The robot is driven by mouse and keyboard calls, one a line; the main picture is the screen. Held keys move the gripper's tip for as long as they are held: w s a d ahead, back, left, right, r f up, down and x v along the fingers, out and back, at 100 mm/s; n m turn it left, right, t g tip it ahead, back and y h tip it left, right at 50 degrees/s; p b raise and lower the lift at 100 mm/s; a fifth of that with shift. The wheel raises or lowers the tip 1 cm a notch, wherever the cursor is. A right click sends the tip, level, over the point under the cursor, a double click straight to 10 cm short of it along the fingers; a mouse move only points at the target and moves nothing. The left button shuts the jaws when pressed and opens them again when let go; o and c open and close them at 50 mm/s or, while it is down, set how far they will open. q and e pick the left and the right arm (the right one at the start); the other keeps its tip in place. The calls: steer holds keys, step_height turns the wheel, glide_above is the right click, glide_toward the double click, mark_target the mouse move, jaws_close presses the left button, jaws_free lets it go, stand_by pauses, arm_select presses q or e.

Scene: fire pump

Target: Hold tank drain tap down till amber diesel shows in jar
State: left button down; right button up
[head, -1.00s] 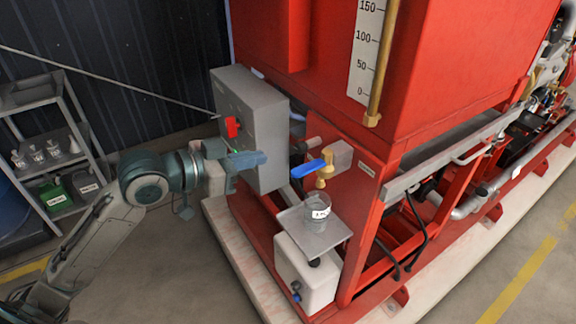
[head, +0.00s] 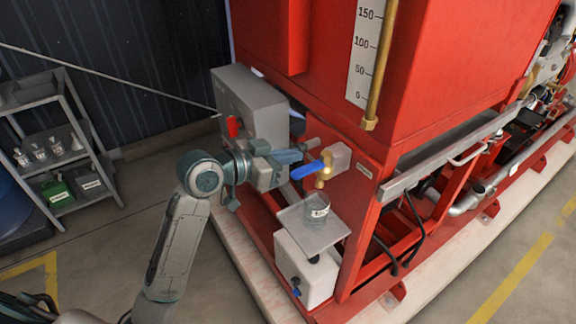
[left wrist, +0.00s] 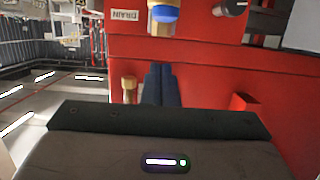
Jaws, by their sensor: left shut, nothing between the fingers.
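The brass drain tap (head: 327,168) with its blue lever (head: 306,171) sticks out of the red tank frame. The lever points left and slightly down. The clear jar (head: 317,212) with a white label stands below the tap on a small grey shelf (head: 300,231); I see no amber in it. My left gripper (head: 299,156) is shut and empty, close to the lever and a little above it. I cannot tell whether they touch. The upside-down left wrist view shows the closed fingers (left wrist: 162,84), the lever (left wrist: 165,14) and the DRAIN label. My right gripper is out of view.
A grey control box (head: 250,118) with a red switch stands just behind my left wrist. A white container (head: 303,268) sits below the shelf. A brass sight tube (head: 383,62) runs up the tank above the tap. A rack (head: 62,145) with bottles stands far left.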

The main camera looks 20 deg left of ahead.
mark_target(307, 170)
arm_select(q)
steer(key=shift+f+p, duration=0.4)
steer(key=shift+f, duration=1.6)
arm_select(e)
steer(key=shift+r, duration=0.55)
